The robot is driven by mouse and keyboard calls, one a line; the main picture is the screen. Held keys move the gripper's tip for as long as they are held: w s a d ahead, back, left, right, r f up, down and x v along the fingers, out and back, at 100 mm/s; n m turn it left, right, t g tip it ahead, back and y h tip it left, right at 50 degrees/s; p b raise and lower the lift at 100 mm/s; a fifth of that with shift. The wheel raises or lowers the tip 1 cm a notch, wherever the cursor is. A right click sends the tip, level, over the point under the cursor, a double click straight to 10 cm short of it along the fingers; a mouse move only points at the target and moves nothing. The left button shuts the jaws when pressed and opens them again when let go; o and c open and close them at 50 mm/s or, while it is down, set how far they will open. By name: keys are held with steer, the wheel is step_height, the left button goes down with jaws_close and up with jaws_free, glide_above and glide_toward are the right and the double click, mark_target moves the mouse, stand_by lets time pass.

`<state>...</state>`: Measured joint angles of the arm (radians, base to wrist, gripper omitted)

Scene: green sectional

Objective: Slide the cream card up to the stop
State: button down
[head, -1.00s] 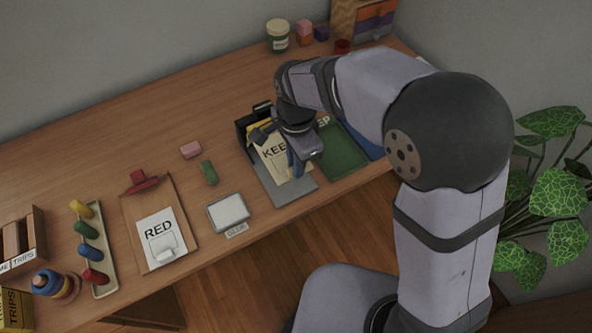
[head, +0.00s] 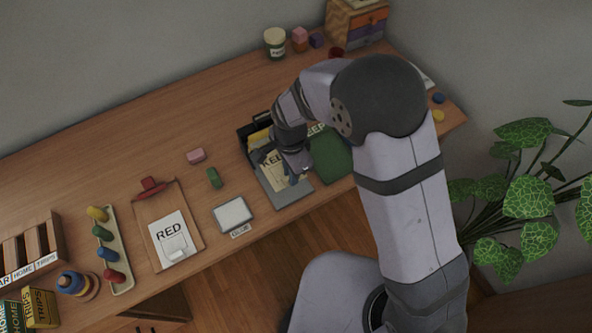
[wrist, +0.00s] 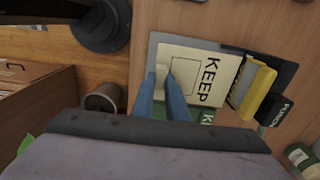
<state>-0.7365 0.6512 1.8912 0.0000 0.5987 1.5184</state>
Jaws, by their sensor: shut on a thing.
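The cream card (head: 271,168), marked KEEP, lies flat on a grey board (head: 290,197); it also shows in the wrist view (wrist: 210,60). In the head view my gripper (head: 292,176) is down at the card and covers part of it. In the wrist view my gripper's two blue fingers (wrist: 160,78) are shut at the card, near a square outline on its face. The exact grip is partly hidden by the fingers. A black punch (wrist: 273,112) and a yellow piece (wrist: 258,92) stand at the card's far end. I cannot make out the stop itself.
A green board (head: 331,160) lies right beside the grey one. A green block (head: 215,177), a pink block (head: 196,156) and a grey tray (head: 232,215) lie to the left. A clipboard (head: 190,245) with a RED card is farther left.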

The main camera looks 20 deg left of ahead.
mark_target(279, 160)
steer(key=shift+w+a+r, duration=0.1)
steer(key=shift+w+a, duration=0.85)
steer(key=shift+w, duration=0.05)
steer(key=shift+f+b, duration=2.6)
steer(key=shift+f, duration=0.8)
steer(key=shift+w+a, duration=1)
steer(key=shift+w+a, duration=0.2)
steer(key=shift+w, duration=0.05)
steer(key=shift+w+a, duration=0.45)
steer(key=shift+a, duration=0.05)
